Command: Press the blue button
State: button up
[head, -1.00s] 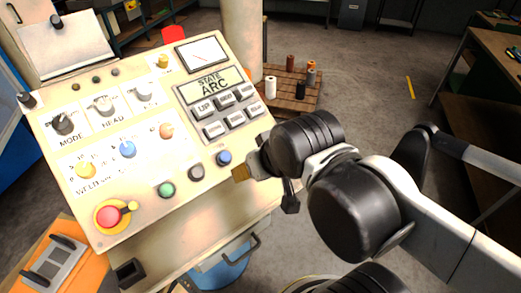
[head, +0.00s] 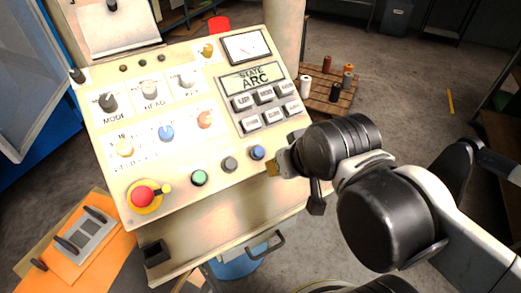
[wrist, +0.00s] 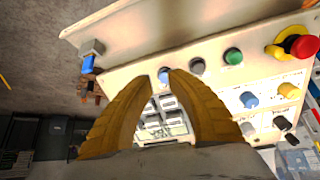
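The blue button (head: 257,152) is at the right end of the lower button row on the tilted cream control panel (head: 215,185). My gripper (head: 273,168) is just right of and below it in the head view; whether it touches the panel is unclear. In the wrist view two tan fingers (wrist: 161,74) converge with a narrow gap between their tips. The blue button (wrist: 164,76) shows in that gap, beyond the fingertips. I see nothing held between the fingers.
A grey button (head: 229,164) and a green button (head: 199,178) sit left of the blue one. A red mushroom button (head: 143,196) is at the lower left corner. A blue knob (head: 166,133) is higher up. A drawer handle (head: 268,246) sticks out below the panel.

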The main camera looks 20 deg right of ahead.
aim_at(258, 151)
jog(key=k+j+z, duration=0.1)
jog(key=j, duration=0.25)
jog(key=k+j+z, duration=0.1)
jog(key=j, duration=0.25)
jog(key=k+j, duration=0.15)
jog(key=j, duration=0.2)
jog(key=k+j+z, duration=0.15)
jog(key=j, duration=0.2)
